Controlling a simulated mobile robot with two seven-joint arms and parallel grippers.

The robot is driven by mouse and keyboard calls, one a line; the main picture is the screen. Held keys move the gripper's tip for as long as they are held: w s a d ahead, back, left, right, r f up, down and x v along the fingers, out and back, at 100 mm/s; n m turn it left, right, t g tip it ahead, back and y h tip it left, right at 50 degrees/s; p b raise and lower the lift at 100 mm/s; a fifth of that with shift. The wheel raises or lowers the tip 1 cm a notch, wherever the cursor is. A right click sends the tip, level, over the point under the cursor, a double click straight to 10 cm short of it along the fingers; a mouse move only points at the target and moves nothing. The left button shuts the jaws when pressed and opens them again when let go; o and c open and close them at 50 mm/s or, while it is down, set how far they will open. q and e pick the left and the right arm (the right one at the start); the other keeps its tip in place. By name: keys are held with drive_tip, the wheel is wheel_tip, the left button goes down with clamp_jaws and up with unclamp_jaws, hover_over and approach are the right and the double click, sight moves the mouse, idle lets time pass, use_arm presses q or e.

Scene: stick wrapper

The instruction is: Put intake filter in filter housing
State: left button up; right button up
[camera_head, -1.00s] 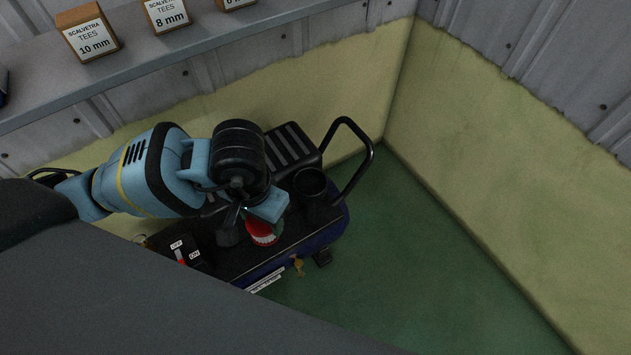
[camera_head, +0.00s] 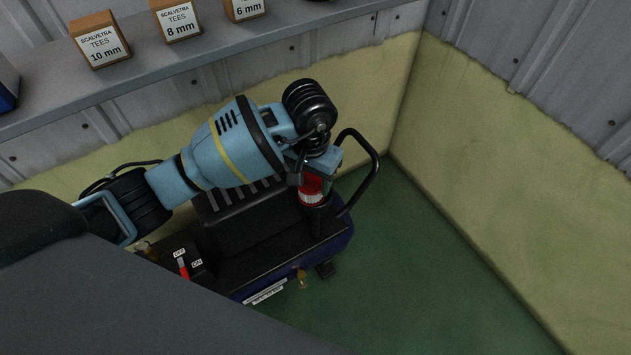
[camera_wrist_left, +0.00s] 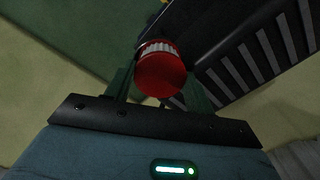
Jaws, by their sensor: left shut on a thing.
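The intake filter (camera_head: 312,188) is a red cylinder with a white pleated band. My left gripper (camera_head: 313,172) is shut on it and holds it upright at the right end of the compressor, over the dark filter housing (camera_head: 322,214). The filter's red top (camera_wrist_left: 161,74) fills the space between the two fingers of my left gripper (camera_wrist_left: 160,88) in the left wrist view. The filter hides most of the housing's opening, so I cannot tell whether its lower end is inside. My right gripper is not in view.
The compressor (camera_head: 262,235) has a black ribbed motor block, a switch box (camera_head: 188,262) with a red lever, and a black loop handle (camera_head: 374,165) close right of my gripper. Walls stand behind and right. A shelf (camera_head: 150,80) holds labelled boxes. Green floor lies open at right.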

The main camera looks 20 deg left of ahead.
sight(316, 184)
use_arm(q)
drive_tip(key=shift+w+d, duration=0.1)
drive_tip(key=shift+w, duration=0.4)
drive_tip(key=shift+w, duration=0.1)
drive_tip(key=shift+w+d+f, duration=0.1)
drive_tip(key=shift+w+f, duration=0.1)
drive_tip(key=shift+f, duration=1.65)
drive_tip(key=shift+f+b, duration=0.2)
drive_tip(key=shift+b, duration=0.15)
drive_tip(key=o, duration=1)
drive_tip(key=shift+c, duration=0.2)
